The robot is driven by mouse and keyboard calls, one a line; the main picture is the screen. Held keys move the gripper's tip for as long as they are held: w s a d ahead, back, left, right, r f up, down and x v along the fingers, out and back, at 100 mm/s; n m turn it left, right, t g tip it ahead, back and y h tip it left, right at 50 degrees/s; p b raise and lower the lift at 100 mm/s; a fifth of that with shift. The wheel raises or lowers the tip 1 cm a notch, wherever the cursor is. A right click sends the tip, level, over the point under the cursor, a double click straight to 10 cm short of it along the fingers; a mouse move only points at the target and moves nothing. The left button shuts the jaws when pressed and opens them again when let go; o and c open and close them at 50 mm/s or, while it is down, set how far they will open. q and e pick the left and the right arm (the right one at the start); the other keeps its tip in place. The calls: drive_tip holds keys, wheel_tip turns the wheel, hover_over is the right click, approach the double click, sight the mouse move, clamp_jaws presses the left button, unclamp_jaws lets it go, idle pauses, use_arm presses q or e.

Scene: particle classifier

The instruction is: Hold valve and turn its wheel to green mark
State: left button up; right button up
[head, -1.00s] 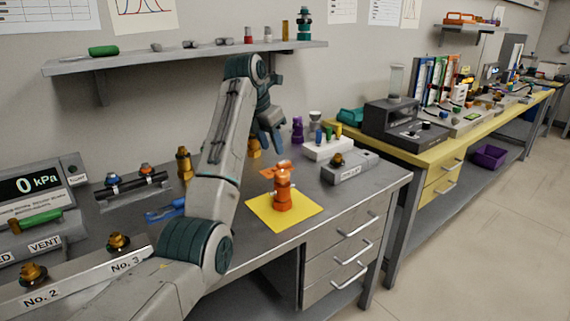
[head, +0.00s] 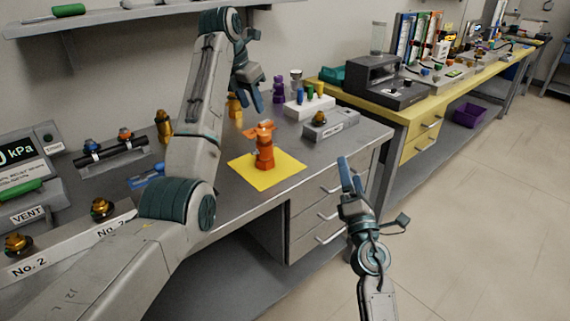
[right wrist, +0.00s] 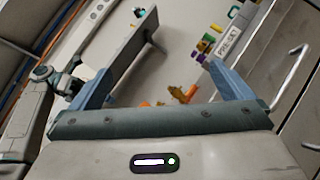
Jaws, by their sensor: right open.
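An orange valve (head: 264,152) stands upright on a yellow mat (head: 268,176) on the grey bench in the head view. Its orange wheel (head: 258,131) is at the top; I cannot make out a green mark. Orange parts, apparently of the valve (right wrist: 183,94), show small between the fingers in the right wrist view. My left gripper (head: 256,104) points down above and behind the valve, apart from it; its finger gap is unclear. My right gripper (head: 350,174) is open and empty, in front of the drawers, right of the valve; its spread fingers show in the right wrist view (right wrist: 165,85).
A grey block with a brass fitting (head: 330,125) and a white holder (head: 308,107) with coloured pieces stand behind the mat. Purple (head: 278,90) and brass (head: 163,127) fittings stand nearby. Drawers (head: 325,205) line the bench front. A shelf (head: 130,14) hangs above.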

drive_tip(key=w+a+r+n+g+y, duration=0.15)
drive_tip(key=w+a+n+y, duration=0.25)
drive_tip(key=a+n+y, duration=0.4)
drive_tip(key=n+g+y, duration=0.2)
drive_tip(key=n+g, duration=0.4)
drive_tip(key=n, duration=0.4)
approach(261, 147)
drive_tip(key=w, duration=0.2)
drive_tip(key=d, duration=0.1)
drive_tip(key=shift+w+d+f, duration=0.1)
drive_tip(key=shift+w+f, duration=0.3)
drive_tip(key=shift+w+a+f+n+g, duration=0.3)
drive_tip(key=shift+a+g, duration=0.1)
drive_tip(key=shift+g, duration=0.15)
drive_tip(key=x, duration=1)
drive_tip(key=shift+w+a, duration=0.15)
drive_tip(key=shift+w, duration=0.15)
drive_tip(key=c, duration=1.5)
drive_tip(key=shift+f, duration=0.1)
